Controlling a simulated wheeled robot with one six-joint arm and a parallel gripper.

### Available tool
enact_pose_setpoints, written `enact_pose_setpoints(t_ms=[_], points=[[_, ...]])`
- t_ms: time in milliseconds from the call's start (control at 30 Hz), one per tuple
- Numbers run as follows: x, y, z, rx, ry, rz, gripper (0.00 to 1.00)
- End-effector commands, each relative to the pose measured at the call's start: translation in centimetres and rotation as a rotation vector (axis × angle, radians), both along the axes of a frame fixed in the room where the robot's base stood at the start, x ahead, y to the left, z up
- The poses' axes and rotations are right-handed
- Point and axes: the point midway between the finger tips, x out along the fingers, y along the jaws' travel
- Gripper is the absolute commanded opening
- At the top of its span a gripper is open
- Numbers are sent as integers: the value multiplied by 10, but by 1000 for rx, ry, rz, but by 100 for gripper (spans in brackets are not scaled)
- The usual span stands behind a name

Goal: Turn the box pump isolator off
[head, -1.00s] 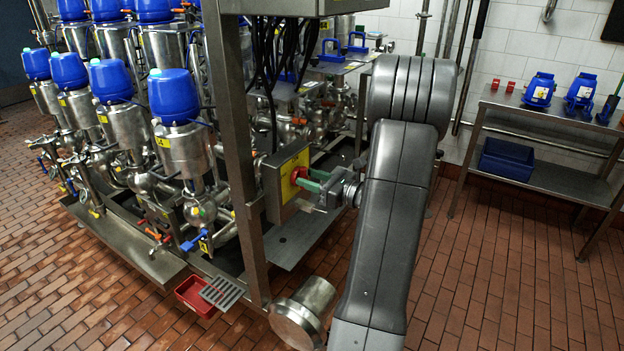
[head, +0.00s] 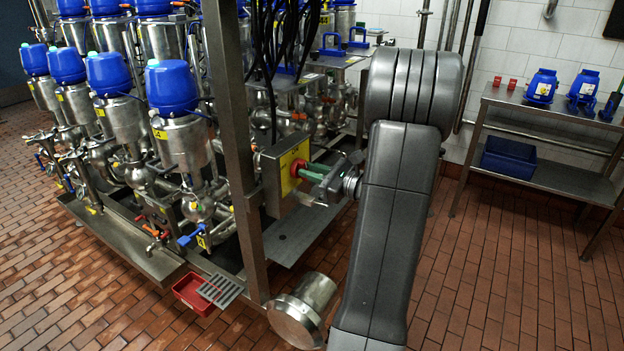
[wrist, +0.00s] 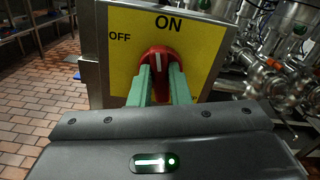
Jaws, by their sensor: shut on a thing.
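The isolator is a grey box with a yellow face plate (wrist: 117,68) marked ON at the top and OFF at the upper left. Its red knob (wrist: 155,53) has a white mark that stands close to upright, towards ON. My gripper (wrist: 158,72) is shut on the red knob, with one green finger on each side of it. In the head view the yellow plate (head: 290,160) is seen from the side. The red knob (head: 297,168) and my gripper (head: 315,172) meet there, and my forearm hides part of the area to the right.
A steel frame post (head: 236,140) stands just left of the isolator. Steel vessels with blue caps (head: 171,88) fill the left. A red tray (head: 192,292) and a steel cylinder (head: 303,305) are low in front. A bench (head: 545,112) stands right, with open tiled floor before it.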

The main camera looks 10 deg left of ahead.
Motion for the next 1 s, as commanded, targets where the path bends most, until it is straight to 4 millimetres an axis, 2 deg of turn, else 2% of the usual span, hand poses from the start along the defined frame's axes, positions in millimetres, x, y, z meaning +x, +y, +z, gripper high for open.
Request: enact_pose_setpoints(t_ms=[33,1000], points=[[0,0,-6,-14,-44,0,0],[-5,2,-11,-327,-906,1,0]])
